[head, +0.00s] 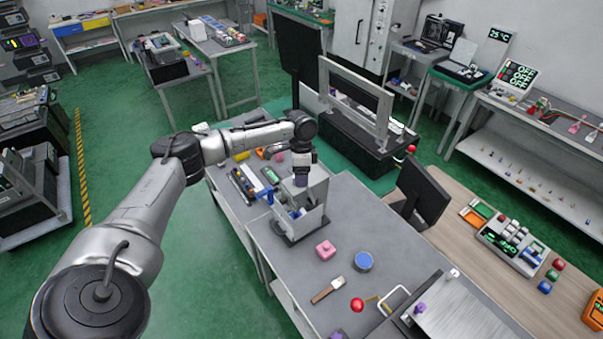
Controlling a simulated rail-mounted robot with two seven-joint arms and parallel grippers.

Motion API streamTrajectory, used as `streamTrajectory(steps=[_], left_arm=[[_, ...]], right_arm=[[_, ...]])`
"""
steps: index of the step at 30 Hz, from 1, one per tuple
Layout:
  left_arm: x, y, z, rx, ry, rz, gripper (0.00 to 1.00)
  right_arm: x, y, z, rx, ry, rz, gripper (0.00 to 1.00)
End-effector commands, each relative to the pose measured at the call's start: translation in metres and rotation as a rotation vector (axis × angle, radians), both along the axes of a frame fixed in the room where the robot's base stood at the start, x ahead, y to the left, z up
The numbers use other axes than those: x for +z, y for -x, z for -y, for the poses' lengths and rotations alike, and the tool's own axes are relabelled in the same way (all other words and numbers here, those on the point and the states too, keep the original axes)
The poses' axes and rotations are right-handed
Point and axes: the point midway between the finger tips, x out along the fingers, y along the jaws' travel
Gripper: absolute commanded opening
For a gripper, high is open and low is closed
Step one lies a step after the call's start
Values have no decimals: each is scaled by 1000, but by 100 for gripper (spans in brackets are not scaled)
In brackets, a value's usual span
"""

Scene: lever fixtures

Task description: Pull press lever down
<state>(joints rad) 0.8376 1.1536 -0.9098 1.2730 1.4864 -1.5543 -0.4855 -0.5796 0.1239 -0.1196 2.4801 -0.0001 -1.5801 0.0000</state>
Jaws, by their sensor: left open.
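A small grey metal press-like fixture (313,222) with blue parts stands on the grey worktable. My left arm reaches in from the left, and my left gripper (301,182) points down at the top of this fixture. The gripper is open. It overlaps the fixture in the head view, so I cannot tell whether it touches it. The press lever is not clearly made out; part of the fixture is hidden behind the gripper. A red ball knob (411,149) shows at the right end of a larger framed machine (357,100) behind. My right gripper is not in view.
A dark monitor (424,192) stands right of the fixture. The table's left front is clear.

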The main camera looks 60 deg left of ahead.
Motion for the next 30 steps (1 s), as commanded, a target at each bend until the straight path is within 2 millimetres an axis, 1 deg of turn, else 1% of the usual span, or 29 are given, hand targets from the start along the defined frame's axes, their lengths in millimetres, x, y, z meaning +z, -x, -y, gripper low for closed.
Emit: streamTrajectory(steps=[6, 27, 30], left_arm=[[0, 0, 0, 0, 0, 0, 66], [0, 0, 0, -1, 0, 0, 0], [0, 1, 0, 0, 1, 0, 0]], right_arm=[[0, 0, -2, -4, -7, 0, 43], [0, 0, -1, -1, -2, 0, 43], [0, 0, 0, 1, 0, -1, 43]])
